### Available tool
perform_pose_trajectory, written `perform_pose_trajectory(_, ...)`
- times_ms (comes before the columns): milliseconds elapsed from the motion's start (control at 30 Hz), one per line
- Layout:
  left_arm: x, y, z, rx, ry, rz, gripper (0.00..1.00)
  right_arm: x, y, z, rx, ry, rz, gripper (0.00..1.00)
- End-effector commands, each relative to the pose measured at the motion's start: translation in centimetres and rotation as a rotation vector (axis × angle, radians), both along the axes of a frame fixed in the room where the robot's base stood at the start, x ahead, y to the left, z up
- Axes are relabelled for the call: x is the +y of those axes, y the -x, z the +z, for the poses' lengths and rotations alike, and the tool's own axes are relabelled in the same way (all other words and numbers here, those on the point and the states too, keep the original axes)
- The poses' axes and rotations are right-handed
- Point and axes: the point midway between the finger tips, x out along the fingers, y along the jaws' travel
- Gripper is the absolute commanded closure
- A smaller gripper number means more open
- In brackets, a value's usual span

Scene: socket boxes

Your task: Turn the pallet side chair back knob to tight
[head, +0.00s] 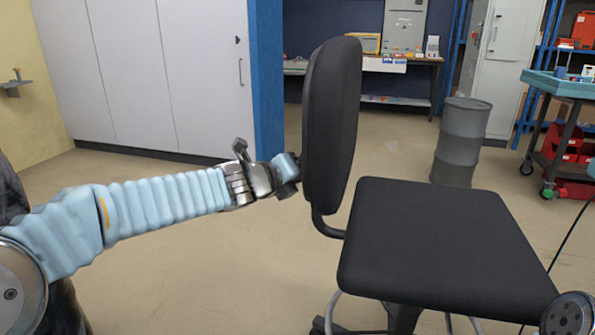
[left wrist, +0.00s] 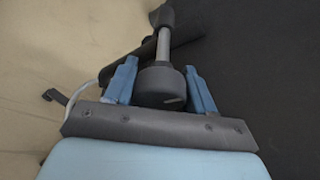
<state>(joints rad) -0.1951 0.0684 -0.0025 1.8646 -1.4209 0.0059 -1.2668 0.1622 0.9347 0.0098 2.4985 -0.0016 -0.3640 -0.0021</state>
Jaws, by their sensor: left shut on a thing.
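A black office chair stands in front of me in the head view, with an upright chair back (head: 333,120) and a flat seat (head: 435,245). My left gripper (head: 287,168) reaches in from the left to the rear side of the chair back. In the left wrist view the dark round chair back knob (left wrist: 161,85) sits between the two blue fingers of my left gripper (left wrist: 161,88). The fingers are shut on the knob. A grey metal shaft (left wrist: 164,45) runs from the knob toward the chair. The knob is hidden in the head view. My right gripper is not in view.
A grey drum (head: 461,140) stands behind the chair. White cabinets (head: 160,75) line the back left. A blue-topped cart (head: 565,85) with red bins is at the right. A workbench (head: 400,75) stands at the back. Open floor lies around the chair.

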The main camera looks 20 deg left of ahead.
Motion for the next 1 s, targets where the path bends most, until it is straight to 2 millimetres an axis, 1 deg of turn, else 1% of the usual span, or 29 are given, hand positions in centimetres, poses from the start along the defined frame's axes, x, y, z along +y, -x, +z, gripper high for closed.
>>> perform_pose_trajectory(67, -0.1, 0.0, -0.2, 0.002, -0.002, -0.002, 0.76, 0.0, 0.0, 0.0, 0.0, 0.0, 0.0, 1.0)
perform_pose_trajectory(100, -0.1, 0.0, -0.2, 0.002, -0.002, -0.002, 0.43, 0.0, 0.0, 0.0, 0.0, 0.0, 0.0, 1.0)
perform_pose_trajectory(133, -0.1, 0.0, -0.2, 0.002, -0.002, -0.002, 0.4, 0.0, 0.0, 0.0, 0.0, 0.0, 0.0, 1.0)
perform_pose_trajectory(433, 0.0, 0.1, 0.0, 0.001, 0.0, -0.001, 0.4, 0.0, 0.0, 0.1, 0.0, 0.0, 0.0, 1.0)
perform_pose_trajectory(567, 0.5, 1.4, 0.6, -0.001, 0.0, 0.001, 0.4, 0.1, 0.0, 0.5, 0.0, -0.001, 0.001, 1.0)
perform_pose_trajectory(667, 1.1, 3.3, 1.4, -0.002, 0.0, 0.001, 0.4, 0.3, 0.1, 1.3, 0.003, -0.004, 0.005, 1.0)
perform_pose_trajectory(800, 2.1, 6.6, 2.6, -0.001, 0.0, 0.002, 0.4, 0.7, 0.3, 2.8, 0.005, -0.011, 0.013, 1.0)
perform_pose_trajectory(1000, 3.3, 10.6, 3.6, 0.0, 0.0, 0.0, 0.4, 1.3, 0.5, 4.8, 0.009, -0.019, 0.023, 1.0)
